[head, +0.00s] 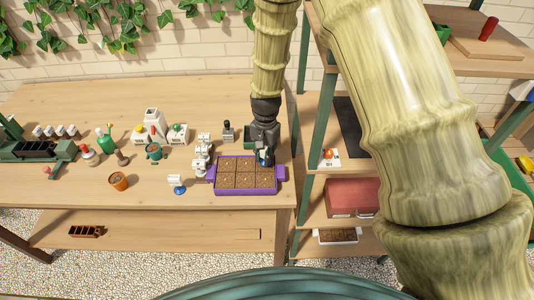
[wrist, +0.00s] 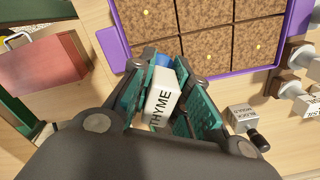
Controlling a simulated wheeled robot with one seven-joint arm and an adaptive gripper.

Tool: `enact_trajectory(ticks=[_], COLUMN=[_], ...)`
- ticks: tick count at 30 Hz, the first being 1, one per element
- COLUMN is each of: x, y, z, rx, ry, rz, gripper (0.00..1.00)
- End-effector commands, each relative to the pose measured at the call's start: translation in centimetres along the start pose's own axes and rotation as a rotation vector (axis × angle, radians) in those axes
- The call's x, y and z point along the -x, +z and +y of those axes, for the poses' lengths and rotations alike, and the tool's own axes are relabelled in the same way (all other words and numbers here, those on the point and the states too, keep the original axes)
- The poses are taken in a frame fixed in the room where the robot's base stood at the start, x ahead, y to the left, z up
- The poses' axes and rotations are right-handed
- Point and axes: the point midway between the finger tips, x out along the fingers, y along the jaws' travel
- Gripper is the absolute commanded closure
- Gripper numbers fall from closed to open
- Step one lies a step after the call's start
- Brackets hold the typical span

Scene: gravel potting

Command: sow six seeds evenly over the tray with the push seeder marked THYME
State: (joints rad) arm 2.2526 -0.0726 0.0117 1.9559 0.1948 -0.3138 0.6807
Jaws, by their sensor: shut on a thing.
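My gripper (head: 265,160) is shut on a white push seeder (wrist: 162,100) marked THYME. In the wrist view the seeder lies between the teal finger pads, with its blue end (wrist: 163,60) toward the tray. In the head view the gripper hangs over the back right part of the purple tray (head: 248,191) and hides some of it. The tray holds brown soil in six cells and also shows in the wrist view (wrist: 122,38). Small yellow specks lie on the soil of several cells. I cannot tell whether the seeder touches the soil.
White dispensers (head: 201,160) stand close left of the tray. A blue-based white item (head: 177,183) and an orange pot (head: 119,181) stand farther left. A small labelled block (head: 228,132) stands behind the tray. Shelves with a red box (head: 352,198) are to the right.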

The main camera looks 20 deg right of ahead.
Motion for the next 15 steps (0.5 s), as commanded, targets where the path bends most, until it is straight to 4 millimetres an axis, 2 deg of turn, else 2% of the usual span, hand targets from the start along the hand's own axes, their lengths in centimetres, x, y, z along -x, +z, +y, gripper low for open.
enact_trajectory(ticks=[15], x=[-0.61], y=[-0.01], z=[-0.03], rx=[0.000], ry=[0.000], rz=[0.000], gripper=[1.00])
